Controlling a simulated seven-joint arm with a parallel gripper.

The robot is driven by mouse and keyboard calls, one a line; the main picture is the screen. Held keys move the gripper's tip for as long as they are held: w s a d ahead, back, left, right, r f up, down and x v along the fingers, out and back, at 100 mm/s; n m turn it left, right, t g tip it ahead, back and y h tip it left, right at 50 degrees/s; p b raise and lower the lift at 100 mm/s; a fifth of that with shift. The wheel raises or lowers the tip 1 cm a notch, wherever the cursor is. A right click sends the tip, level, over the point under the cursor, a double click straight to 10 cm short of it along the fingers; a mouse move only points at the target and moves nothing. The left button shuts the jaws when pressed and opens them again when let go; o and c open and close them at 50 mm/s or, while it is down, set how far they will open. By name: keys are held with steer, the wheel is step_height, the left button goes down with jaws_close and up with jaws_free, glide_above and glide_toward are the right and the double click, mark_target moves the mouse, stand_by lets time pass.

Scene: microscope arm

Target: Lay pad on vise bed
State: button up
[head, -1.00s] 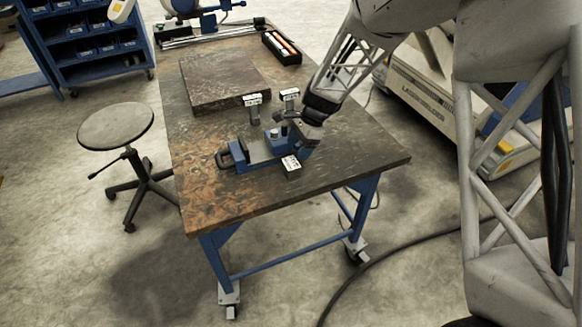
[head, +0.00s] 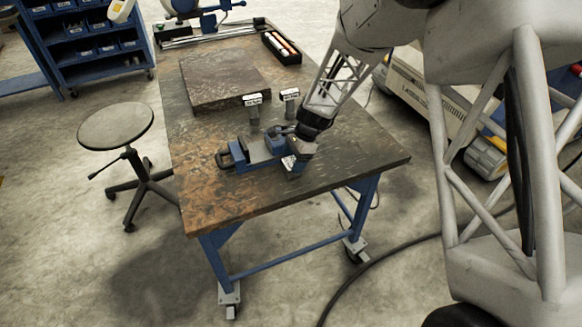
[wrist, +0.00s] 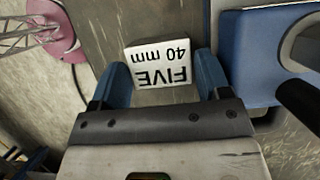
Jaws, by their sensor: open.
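A small block with a white top reading "FIVE 40 mm" (wrist: 160,64) is in the wrist view; in the head view it is mostly hidden by my gripper at the near side of the vise. My gripper (head: 291,160) is open. Its two blue fingers (wrist: 163,82) stand left and right of the block's near part, with a gap visible at each side. The blue vise (head: 240,154) lies on the table just left of my gripper, with a grey bed (head: 258,151). Its blue body (wrist: 250,58) is close on the right in the wrist view.
Two upright posts with white labelled tops, one left (head: 253,101) and one right (head: 289,97), stand behind the vise. A dark slab (head: 222,80) and a tray of tools (head: 282,48) are farther back. The table's (head: 330,170) near right area is clear.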

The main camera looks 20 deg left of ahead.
steer(key=shift+x, duration=1)
steer(key=c, duration=1.3)
steer(key=shift+r, duration=0.2)
steer(key=shift+r, duration=0.8)
steer(key=shift+s+r, duration=0.1)
steer(key=shift+r, duration=0.8)
steer(key=s+d, duration=0.3)
steer(key=s, duration=0.1)
steer(key=s+d+r, duration=0.1)
steer(key=s+d, duration=0.2)
steer(key=s, duration=0.1)
steer(key=s+d, duration=0.3)
steer(key=s, duration=0.1)
steer(key=shift+s+d+r, duration=0.15)
steer(key=shift+s+d, duration=0.05)
steer(key=shift+s, duration=0.1)
